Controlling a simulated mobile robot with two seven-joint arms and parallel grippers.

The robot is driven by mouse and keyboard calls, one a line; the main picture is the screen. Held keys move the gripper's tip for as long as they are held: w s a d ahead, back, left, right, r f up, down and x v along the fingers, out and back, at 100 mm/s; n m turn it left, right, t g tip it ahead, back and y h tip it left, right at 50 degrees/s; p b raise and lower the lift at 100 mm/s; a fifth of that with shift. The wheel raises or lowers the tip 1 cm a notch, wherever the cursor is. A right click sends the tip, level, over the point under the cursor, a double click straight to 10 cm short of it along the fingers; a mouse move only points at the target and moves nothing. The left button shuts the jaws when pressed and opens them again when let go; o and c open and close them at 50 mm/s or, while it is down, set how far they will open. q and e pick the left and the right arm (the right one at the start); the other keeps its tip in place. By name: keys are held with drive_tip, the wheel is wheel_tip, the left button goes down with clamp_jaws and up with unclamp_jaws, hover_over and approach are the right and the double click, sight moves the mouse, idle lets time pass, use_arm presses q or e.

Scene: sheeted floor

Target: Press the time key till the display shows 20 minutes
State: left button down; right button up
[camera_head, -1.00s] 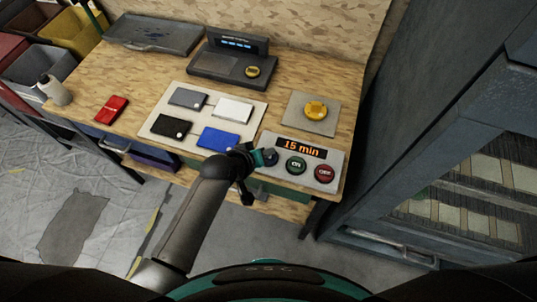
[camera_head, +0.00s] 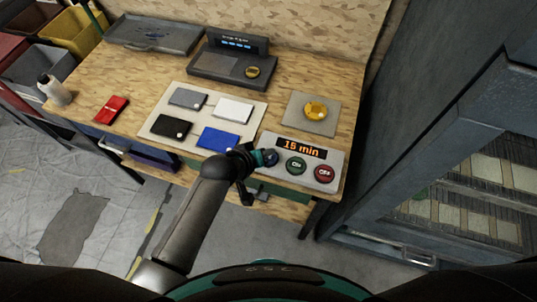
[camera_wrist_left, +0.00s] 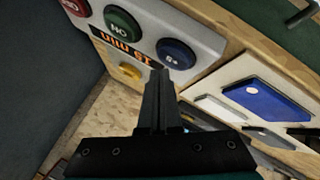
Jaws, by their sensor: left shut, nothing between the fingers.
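The control panel (camera_head: 327,157) lies at the front right of the bench. Its display (camera_head: 301,149) reads 15 min in orange; it also shows upside down in the wrist view (camera_wrist_left: 119,46). A blue key (camera_head: 271,157) is left of a green ON key (camera_head: 296,166) and a red OFF key (camera_head: 324,174). The blue key also shows in the wrist view (camera_wrist_left: 176,53). My right gripper is not in view.
A board with several cards (camera_head: 152,126) lies left of the panel. A yellow button on a plate (camera_head: 315,111) is behind it. A dark terminal (camera_head: 215,66), a tray (camera_head: 150,36), a red object (camera_head: 111,109) and a bottle (camera_head: 54,90) are farther off. A grey cabinet stands right.

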use_arm(q)
drive_tip(key=shift+f, duration=0.15)
idle(0.4)
drive_tip(key=shift+f, duration=0.25)
drive_tip(key=shift+f+b, duration=0.3)
drive_tip(key=shift+f, duration=0.1)
idle(0.8)
drive_tip(key=shift+r, duration=0.1)
drive_tip(key=shift+r+p, duration=0.7)
drive_tip(key=shift+p, duration=0.3)
wheel_tip(320, 180, up, 5)
drive_tip(key=p, duration=0.5)
drive_tip(key=shift+r+p, duration=0.1)
drive_tip(key=shift+p, duration=0.2)
